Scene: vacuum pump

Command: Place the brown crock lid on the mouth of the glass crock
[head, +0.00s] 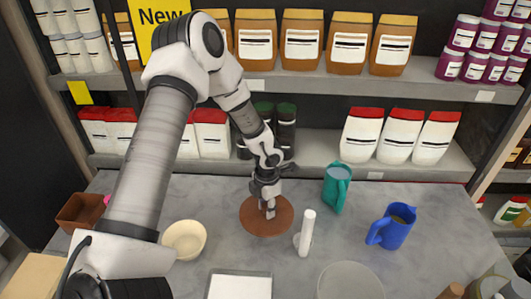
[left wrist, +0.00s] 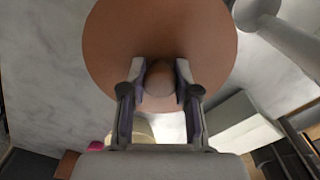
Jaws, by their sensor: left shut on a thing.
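The brown crock lid (head: 252,222) is a flat round disc with a small knob, near the middle of the table in the head view. It fills the upper middle of the left wrist view (left wrist: 160,30). My left gripper (head: 268,210) comes down over the lid, and its two fingers (left wrist: 160,85) are shut on the knob from both sides. I cannot tell whether the lid touches the table. A pale grey, round vessel (head: 350,282), apparently the glass crock, stands at the bottom edge of the head view, right of and nearer than the lid, partly cut off. My right gripper is not in view.
A white upright pump-like tool (head: 306,233) stands close right of the lid. A cream bowl (head: 185,239) is at left, and a pale tray (head: 240,284) is in front. A green mug (head: 336,187) and blue pitcher (head: 392,227) stand at right. Stocked shelves (head: 320,160) line the back.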

